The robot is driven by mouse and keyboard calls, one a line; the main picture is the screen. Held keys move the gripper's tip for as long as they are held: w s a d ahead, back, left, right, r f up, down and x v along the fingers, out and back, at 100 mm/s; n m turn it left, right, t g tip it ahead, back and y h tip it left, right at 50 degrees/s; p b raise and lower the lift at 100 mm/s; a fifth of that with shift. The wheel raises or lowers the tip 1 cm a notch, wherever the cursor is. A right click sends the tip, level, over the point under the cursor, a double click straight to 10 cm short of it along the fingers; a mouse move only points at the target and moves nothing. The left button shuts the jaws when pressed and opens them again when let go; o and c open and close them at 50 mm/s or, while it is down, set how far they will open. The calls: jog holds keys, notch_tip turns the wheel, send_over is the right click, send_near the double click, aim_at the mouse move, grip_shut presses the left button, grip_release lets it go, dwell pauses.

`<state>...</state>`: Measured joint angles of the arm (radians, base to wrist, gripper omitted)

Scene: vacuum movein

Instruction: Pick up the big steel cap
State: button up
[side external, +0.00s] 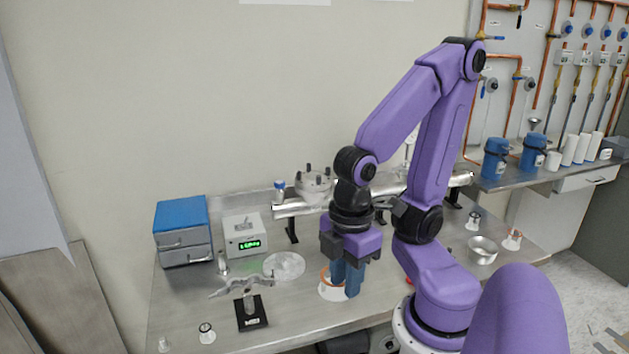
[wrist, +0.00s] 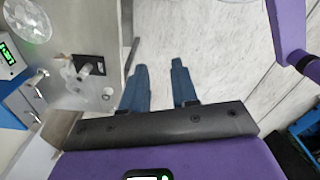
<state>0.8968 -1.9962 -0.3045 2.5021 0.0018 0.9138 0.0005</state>
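A round, shiny steel cap (side external: 482,250), which looks like the big steel cap, sits on the right part of the steel table in the side view. My arm's base and lower links stand between it and my gripper. My gripper (side external: 348,280) points down near the table's front edge, left of the cap in the side view. In the wrist view its two blue fingers (wrist: 159,80) are apart with nothing between them, only pale floor behind. The cap does not show in the wrist view.
A silver tube assembly (side external: 300,209) with a bolted flange runs along the table's back. A white disc with an orange ring (side external: 328,290) is partly hidden behind my fingers. A clear disc (side external: 284,266), a clamp stand (side external: 251,312) and a blue-topped box (side external: 181,215) stand left.

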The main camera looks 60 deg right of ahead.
dwell(0.3)
jog(key=o, duration=0.7)
